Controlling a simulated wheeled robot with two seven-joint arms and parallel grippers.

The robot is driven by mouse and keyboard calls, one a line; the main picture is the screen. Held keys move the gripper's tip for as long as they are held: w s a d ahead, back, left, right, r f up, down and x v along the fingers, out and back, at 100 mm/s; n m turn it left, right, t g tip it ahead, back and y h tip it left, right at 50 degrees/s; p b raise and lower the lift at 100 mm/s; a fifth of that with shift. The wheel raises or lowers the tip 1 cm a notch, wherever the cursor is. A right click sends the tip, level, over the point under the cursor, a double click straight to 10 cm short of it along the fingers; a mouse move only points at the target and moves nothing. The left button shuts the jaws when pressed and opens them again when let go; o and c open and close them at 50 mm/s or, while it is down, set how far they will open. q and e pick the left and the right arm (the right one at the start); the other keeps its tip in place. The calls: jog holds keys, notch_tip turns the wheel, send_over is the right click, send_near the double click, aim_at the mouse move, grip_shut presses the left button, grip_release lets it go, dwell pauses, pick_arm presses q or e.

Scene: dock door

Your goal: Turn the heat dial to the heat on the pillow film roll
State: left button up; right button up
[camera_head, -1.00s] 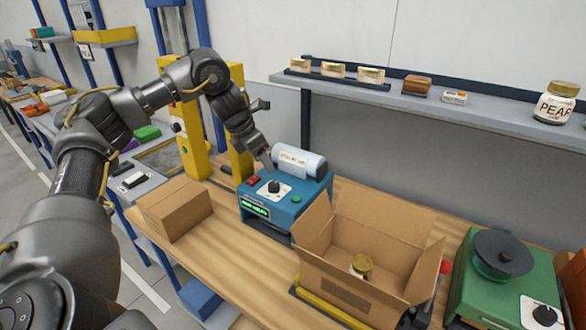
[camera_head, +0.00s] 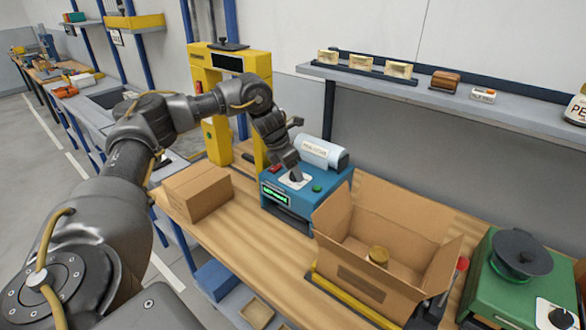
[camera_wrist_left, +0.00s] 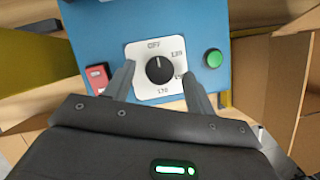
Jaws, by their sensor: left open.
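The blue heat sealer (camera_head: 335,190) stands on the bench, with a white dial plate and a black heat dial (camera_wrist_left: 160,71). In the left wrist view the plate reads OFF at the top, 120 at right and 170 at the bottom; a finger partly covers another mark. The dial's white pointer line is up toward OFF. My left gripper (camera_wrist_left: 158,76) is open, one finger on each side of the dial, apart from it. In the head view the left gripper (camera_head: 292,173) covers part of the dial. The film roll (camera_head: 321,152) lies on the sealer's back; its label is too small to read surely.
A green button (camera_wrist_left: 213,58) and a red switch (camera_wrist_left: 97,77) flank the dial plate. An open carton (camera_head: 345,275) with a gold-lidded jar stands at right, a closed carton (camera_head: 197,190) at left. A green machine (camera_head: 490,285) is farther right.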

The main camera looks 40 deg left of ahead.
pick_arm(q)
jog(key=shift+w+f, duration=0.3)
jog(key=shift+f, duration=0.2)
jog(key=shift+s+r, duration=0.1)
jog(key=shift+c, duration=0.5)
jog(key=c, duration=0.9)
jog(key=shift+o, duration=0.2)
pick_arm(e)
jog(key=shift+s, duration=0.55)
